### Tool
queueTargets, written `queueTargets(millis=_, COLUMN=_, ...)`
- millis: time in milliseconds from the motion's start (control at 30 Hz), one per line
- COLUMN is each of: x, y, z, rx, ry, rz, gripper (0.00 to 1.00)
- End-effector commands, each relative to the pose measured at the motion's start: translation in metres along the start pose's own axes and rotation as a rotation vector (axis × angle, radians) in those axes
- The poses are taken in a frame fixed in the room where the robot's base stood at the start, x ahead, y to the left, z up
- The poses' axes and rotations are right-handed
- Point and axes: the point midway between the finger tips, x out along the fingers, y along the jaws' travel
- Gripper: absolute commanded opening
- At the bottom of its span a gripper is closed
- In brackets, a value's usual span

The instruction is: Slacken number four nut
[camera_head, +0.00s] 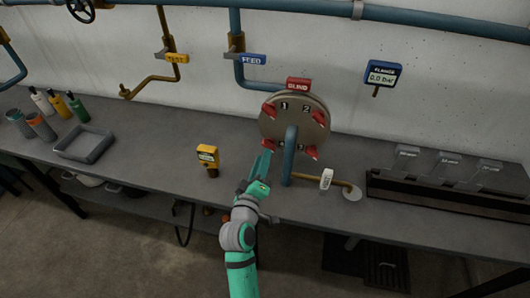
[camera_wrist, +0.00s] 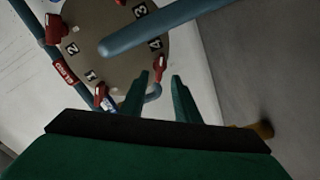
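The round brown blind flange (camera_head: 295,122) carries red wing-like nuts beside the numbers 1 to 4. In the wrist view, the number four nut (camera_wrist: 158,67) is a small red shape beside the 4 label (camera_wrist: 155,44), just beyond and between my fingertips. In the head view my gripper (camera_head: 265,160) covers the flange's lower left, hiding most of that nut. My gripper (camera_wrist: 160,76) is open, its two green fingers apart. I cannot tell whether either finger touches the nut. The number one nut (camera_wrist: 101,93) is left of the fingers.
A blue pipe (camera_head: 290,155) crosses the flange's front close to my gripper. A white tag (camera_head: 326,179) hangs on the brass pipe below. A yellow meter (camera_head: 207,157) stands on the bench. The display (camera_head: 382,75) reads 0.0 bar. Grey tray (camera_head: 84,146) is left.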

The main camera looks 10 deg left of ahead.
Motion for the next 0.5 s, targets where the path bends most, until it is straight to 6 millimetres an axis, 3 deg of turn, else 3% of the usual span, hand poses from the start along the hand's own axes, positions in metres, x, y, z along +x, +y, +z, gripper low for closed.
queueTargets(millis=200, x=-0.036, y=0.001, z=0.003, rx=0.001, ry=-0.005, rz=0.001, gripper=0.29)
queueTargets(millis=500, x=-0.056, y=0.002, z=0.002, rx=0.000, ry=-0.004, rz=0.003, gripper=0.29)
